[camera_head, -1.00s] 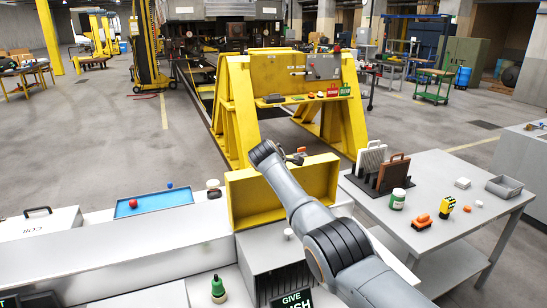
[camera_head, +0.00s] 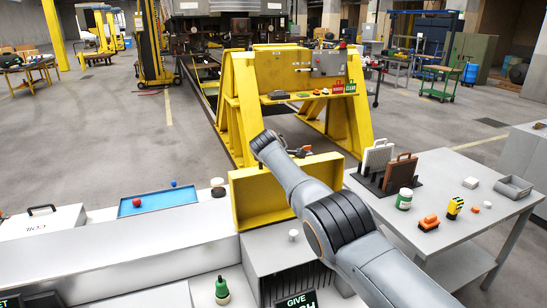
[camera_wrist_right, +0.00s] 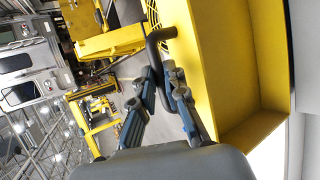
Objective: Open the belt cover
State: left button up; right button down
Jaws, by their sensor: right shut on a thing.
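The yellow belt cover (camera_head: 284,196) stands upright beside the grey machine housing, with its hollow inner side and rim facing me in the head view. In the right wrist view its yellow wall (camera_wrist_right: 225,70) fills the right side. A dark bent handle (camera_wrist_right: 152,42) sticks out from the cover there. My right gripper (camera_wrist_right: 163,72) is shut on this handle. In the head view my right arm crosses in front of the cover, and the right gripper (camera_head: 300,151) shows only partly behind the cover's top edge. My left gripper is not in view.
A grey table (camera_head: 455,200) at the right holds a rack with panels, a green jar (camera_head: 404,200) and small orange and yellow items. A blue tray (camera_head: 158,201) lies on the housing at left. A yellow stand (camera_head: 240,110) is close behind the cover.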

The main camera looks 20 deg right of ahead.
jog(key=c, duration=1.4)
grip_release()
jog(key=shift+w+d+r, duration=0.1)
jog(key=shift+w+r, duration=0.15)
jog(key=shift+r, duration=0.45)
jog(key=shift+f, duration=0.2)
jog(key=shift+s+f, duration=0.15)
jog(key=shift+a, duration=0.2)
jog(key=shift+s, duration=0.15)
jog(key=shift+v, duration=0.85)
jog(key=v, duration=1)
jog(key=shift+d, duration=0.15)
